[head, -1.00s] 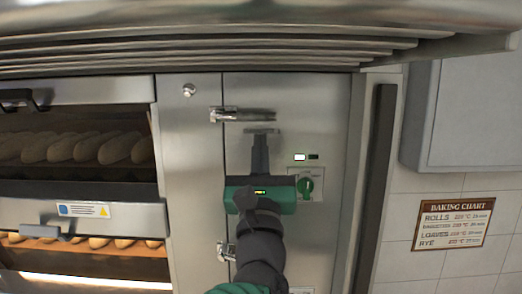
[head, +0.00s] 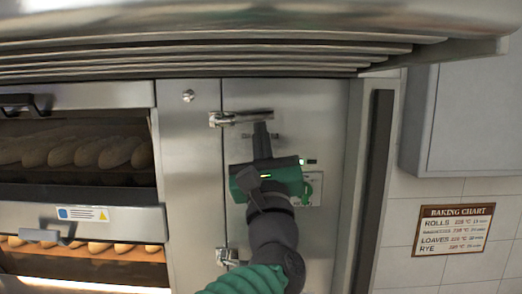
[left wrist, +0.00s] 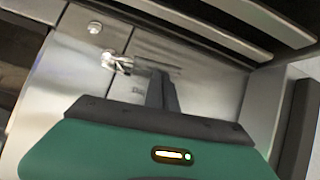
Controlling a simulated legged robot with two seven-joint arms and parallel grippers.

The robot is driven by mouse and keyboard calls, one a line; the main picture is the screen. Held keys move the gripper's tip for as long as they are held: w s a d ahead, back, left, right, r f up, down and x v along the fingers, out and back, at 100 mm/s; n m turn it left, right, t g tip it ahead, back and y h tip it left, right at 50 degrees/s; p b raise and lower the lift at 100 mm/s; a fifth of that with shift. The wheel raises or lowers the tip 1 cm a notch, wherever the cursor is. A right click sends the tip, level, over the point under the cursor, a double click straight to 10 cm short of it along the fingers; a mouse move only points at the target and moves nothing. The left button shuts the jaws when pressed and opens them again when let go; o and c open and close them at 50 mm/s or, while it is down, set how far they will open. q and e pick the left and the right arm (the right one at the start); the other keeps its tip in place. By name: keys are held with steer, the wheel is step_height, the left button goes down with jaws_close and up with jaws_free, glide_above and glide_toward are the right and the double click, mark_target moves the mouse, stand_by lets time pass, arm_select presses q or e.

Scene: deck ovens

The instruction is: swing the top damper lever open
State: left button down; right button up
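The top damper lever (head: 240,117) is a metal bar on the upper part of the steel panel. It points right from its pivot at the panel seam, with its right end slightly raised. My left gripper (head: 261,126) is upright in front of the panel, its dark fingertips at the lever's right part. The fingers appear together; I cannot tell whether they touch the bar. In the left wrist view, the lever (left wrist: 118,63) shows beyond my left gripper's fingers (left wrist: 160,76). My right gripper is in neither view.
A lower lever (head: 228,256) is partly behind my left arm. A ribbed metal hood (head: 200,50) overhangs above. Oven decks with loaves (head: 75,150) are at left, and a dark vertical bar (head: 376,180) is at right.

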mark_target(267, 116)
arm_select(q)
steer(key=r+n+y, duration=0.1)
steer(key=n, duration=0.1)
steer(key=r+n+g+y+b, duration=0.1)
steer(key=n+y, duration=0.1)
steer(key=n, duration=0.1)
steer(key=d+r+n+g+y, duration=0.1)
steer(key=n, duration=0.1)
steer(key=shift+w+r+n+y, duration=0.1)
steer(key=shift+r+n+y, duration=0.15)
steer(key=shift+n+y, duration=0.05)
steer(key=shift+a+r+n+g+y+p, duration=0.5)
steer(key=shift+r+n+g+p, duration=0.4)
steer(key=shift+n, duration=0.55)
steer(key=shift+a+r+n+g+y+p, duration=0.35)
steer(key=shift+r+n+g+y+p, duration=0.3)
steer(key=shift+n+p, duration=0.55)
steer(key=shift+a+r+n+g+y+p, duration=0.4)
steer(key=shift+r+n+g+y+p, duration=0.35)
steer(key=shift+n, duration=0.9)
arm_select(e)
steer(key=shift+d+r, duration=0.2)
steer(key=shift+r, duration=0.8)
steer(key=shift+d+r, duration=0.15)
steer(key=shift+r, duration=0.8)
arm_select(q)
steer(key=shift+r, duration=0.15)
